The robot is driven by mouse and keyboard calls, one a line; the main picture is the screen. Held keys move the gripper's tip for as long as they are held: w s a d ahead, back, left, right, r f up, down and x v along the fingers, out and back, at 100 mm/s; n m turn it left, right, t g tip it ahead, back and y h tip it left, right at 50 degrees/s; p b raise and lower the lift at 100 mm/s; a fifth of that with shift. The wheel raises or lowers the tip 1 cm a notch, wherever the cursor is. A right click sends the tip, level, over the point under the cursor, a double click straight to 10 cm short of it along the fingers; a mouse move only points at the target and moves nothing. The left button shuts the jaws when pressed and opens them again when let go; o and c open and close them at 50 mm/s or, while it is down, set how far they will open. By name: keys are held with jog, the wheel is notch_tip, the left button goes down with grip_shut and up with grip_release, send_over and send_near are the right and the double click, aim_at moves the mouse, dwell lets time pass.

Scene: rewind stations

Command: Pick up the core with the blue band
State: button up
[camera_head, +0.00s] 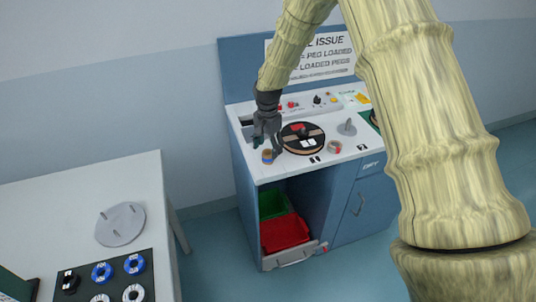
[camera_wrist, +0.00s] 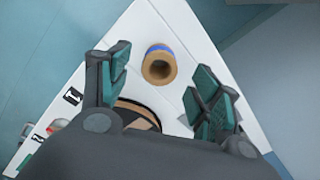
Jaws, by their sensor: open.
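The core with the blue band (camera_wrist: 159,66) is a short brown cardboard tube in the wrist view. It stands upright on the white worktop, with its hollow end facing the camera and a blue band near its upper edge. In the head view the core (camera_head: 267,156) stands near the left front of the blue station. My gripper (camera_wrist: 160,85) is open and empty, with teal-padded fingers on either side of the core in the wrist view. In the head view my gripper (camera_head: 268,140) is just above the core. I cannot tell how large the gap is.
A round black-and-tan disc (camera_head: 303,138) lies right of the core. Below are a green bin (camera_head: 272,204) and a red bin (camera_head: 285,233). A white table (camera_head: 60,195) with spools stands left.

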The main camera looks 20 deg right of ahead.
jog(key=shift+f, duration=1.2)
jog(key=c, duration=0.9)
jog(key=shift+c, duration=0.2)
jog(key=shift+r, duration=0.1)
